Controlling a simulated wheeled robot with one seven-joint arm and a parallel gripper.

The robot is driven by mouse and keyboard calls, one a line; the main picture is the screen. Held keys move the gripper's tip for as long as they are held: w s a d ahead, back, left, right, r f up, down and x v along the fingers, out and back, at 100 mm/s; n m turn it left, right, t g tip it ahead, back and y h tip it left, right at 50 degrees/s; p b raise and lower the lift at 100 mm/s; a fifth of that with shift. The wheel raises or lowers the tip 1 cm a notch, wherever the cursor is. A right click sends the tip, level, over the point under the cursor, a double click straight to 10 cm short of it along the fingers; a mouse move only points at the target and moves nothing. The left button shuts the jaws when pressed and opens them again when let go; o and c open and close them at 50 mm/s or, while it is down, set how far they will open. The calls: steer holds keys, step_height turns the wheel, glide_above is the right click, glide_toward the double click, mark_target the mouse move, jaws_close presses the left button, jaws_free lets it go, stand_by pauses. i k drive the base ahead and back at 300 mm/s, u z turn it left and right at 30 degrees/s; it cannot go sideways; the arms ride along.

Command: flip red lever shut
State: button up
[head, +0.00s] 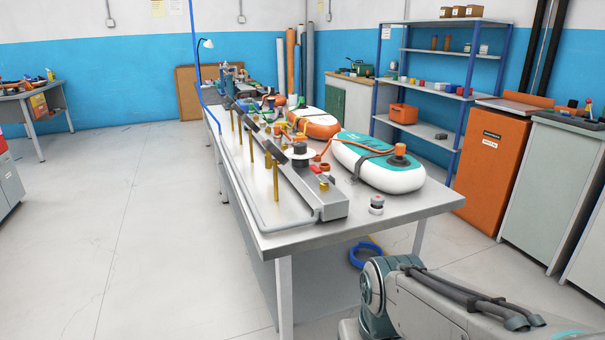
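A long metal table (420,203) runs away from me, with a grey metal manifold rail (322,207) along its left side. My gripper is outside the view; only my arm links show at the bottom right.
A blue ring (366,255) is low beside the table. An orange cabinet (490,160) and blue shelving (440,90) stand to the right. The floor on the left (120,230) is clear.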

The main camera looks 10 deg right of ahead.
mark_target(316, 169)
steer(key=z, duration=0.55)
steer(key=k, duration=1.35)
steer(key=z, duration=0.7)
steer(key=i, duration=1.35)
steer(key=u, duration=1.05)
steer(key=i, duration=0.6)
steer(key=u, duration=0.7)
